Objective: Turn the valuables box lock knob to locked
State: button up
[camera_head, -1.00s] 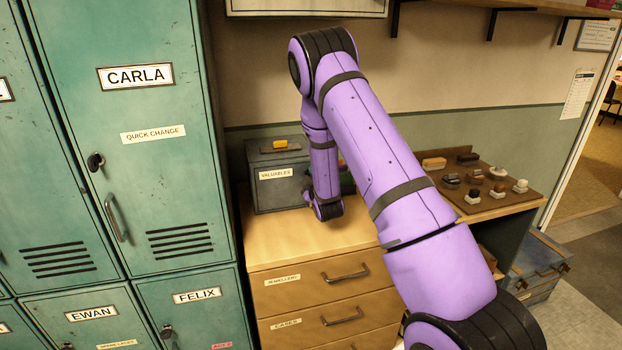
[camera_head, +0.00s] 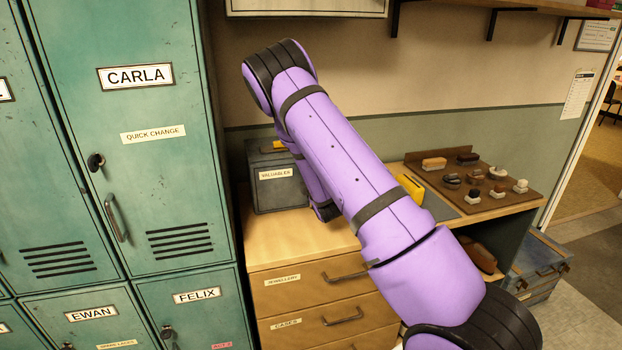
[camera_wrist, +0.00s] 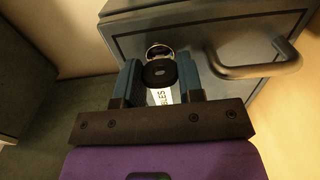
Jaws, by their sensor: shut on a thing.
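The grey valuables box (camera_head: 277,195) stands on the wooden drawer unit, with a "VALUABLES" label on its front. Its front also shows in the wrist view (camera_wrist: 195,35). The black lock knob (camera_wrist: 160,72) has a silver ring at its far side in the wrist view. My gripper (camera_wrist: 159,78) is shut on the knob, with one finger on each side of it. Part of the label shows just below the knob. In the head view my arm hides the gripper, the knob and the right part of the box.
A dark curved handle (camera_wrist: 258,66) sticks out to the right of the knob. Green lockers (camera_head: 150,200) stand left of the box. A yellow object (camera_head: 411,188) and a brown board with several small items (camera_head: 480,185) are to the right.

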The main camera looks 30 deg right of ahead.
dwell(0.3)
jog(key=o, duration=0.9)
jog(key=shift+o, duration=0.2)
jog(key=v, duration=1)
jog(key=shift+s, duration=0.4)
jog(key=shift+a+r, duration=0.1)
jog(key=shift+a, duration=0.05)
